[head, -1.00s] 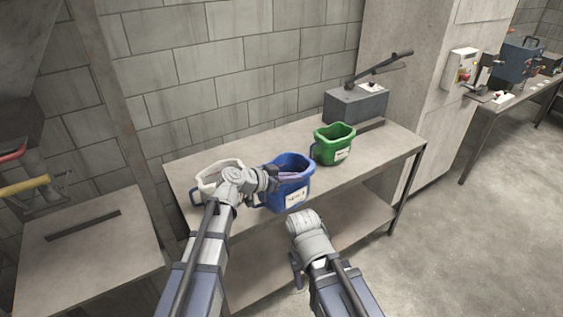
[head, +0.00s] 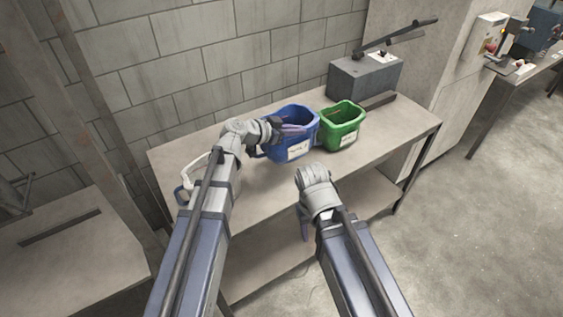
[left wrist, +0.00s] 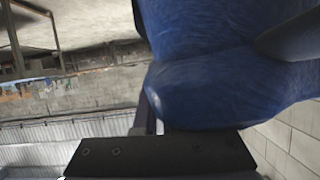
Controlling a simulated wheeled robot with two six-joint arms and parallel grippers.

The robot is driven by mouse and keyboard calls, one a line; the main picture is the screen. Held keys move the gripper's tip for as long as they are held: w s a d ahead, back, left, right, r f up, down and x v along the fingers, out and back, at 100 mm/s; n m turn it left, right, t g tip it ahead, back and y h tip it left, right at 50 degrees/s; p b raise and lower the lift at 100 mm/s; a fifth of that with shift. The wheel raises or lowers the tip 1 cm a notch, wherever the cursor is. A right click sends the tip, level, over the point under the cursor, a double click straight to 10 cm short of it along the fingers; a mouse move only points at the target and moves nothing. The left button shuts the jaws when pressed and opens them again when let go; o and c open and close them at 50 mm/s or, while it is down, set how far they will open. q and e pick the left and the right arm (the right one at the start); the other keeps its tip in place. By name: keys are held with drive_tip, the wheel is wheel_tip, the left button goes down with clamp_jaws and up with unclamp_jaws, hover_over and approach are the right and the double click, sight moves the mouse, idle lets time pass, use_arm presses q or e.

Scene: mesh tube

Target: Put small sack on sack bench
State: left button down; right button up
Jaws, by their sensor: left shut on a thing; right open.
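The blue sack (head: 287,139), with a white label on its front, is at the bench (head: 253,193) in the head view, just left of the green sack (head: 345,124). My left gripper (head: 277,128) is shut on the blue sack at its left rim. The blue sack fills much of the left wrist view (left wrist: 215,70). A white sack (head: 192,175) is mostly hidden behind my left arm. The green sack is upright on the bench and also has a white label. My right gripper (head: 304,226) is open and empty, in front of the bench edge.
A grey box with a long lever (head: 364,80) stands at the back right of the bench. A wall switch box (head: 489,36) and another table are farther right. A lower table (head: 60,250) is at the left. Bare bench top shows in front of the sacks.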

sight(296, 148)
use_arm(q)
drive_tip(key=shift+f+b, duration=2.95)
drive_tip(key=shift+f, duration=0.25)
wheel_tip(296, 148, down, 4)
drive_tip(key=b, duration=0.3)
drive_tip(key=shift+r+b, duration=0.25)
drive_tip(key=shift+b, duration=0.1)
drive_tip(key=shift+f, duration=0.1)
drive_tip(key=c, duration=1)
unclamp_jaws()
